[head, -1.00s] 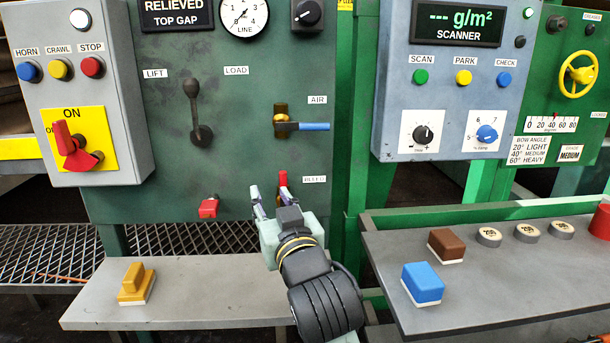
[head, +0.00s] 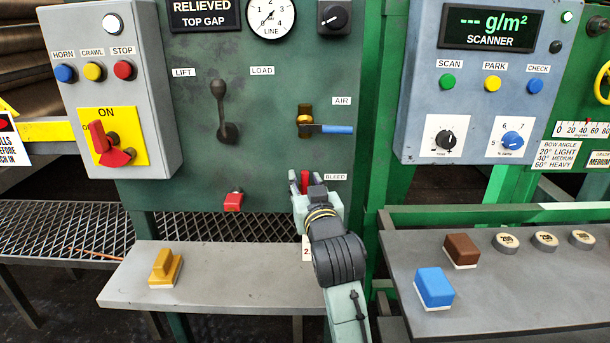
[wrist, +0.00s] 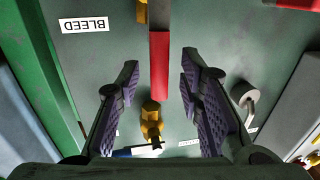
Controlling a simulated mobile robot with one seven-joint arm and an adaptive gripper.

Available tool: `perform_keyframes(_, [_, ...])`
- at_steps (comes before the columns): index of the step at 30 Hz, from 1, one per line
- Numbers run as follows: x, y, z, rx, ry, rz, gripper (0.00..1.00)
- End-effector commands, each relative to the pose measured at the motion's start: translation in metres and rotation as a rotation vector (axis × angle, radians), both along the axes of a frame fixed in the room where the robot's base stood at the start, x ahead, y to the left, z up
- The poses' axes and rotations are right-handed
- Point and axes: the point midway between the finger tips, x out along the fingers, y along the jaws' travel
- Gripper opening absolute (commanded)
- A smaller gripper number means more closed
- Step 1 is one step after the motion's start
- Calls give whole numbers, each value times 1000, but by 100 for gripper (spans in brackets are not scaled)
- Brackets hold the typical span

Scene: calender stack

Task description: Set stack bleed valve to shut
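The bleed valve's red handle (head: 305,181) stands upright on the green panel, just left of the BLEED label (head: 335,177). In the wrist view, which is upside down, the handle (wrist: 159,66) runs vertically, with part of its brass body at the top edge. My gripper (wrist: 159,72) is open, its two purple-padded fingers on either side of the red handle with gaps showing on both sides. In the head view my gripper (head: 306,190) covers the lower part of the valve.
The air valve (head: 306,122) with a blue lever (head: 336,129) is directly above the bleed valve. The load lever (head: 224,112) and a red block (head: 233,201) are to the left. A grey shelf (head: 220,285) lies below; the scanner box (head: 460,85) is at right.

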Motion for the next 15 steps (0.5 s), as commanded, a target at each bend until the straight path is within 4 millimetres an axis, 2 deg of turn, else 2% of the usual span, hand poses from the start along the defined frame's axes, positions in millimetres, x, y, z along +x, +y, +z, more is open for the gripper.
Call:
perform_keyframes(4, [10, 2, 1, 0, 0, 0, 34])
perform_keyframes(13, [12, 2, 0, 0, 0, -1, 34])
perform_keyframes(15, [12, 2, 0, 0, 0, -1, 29])
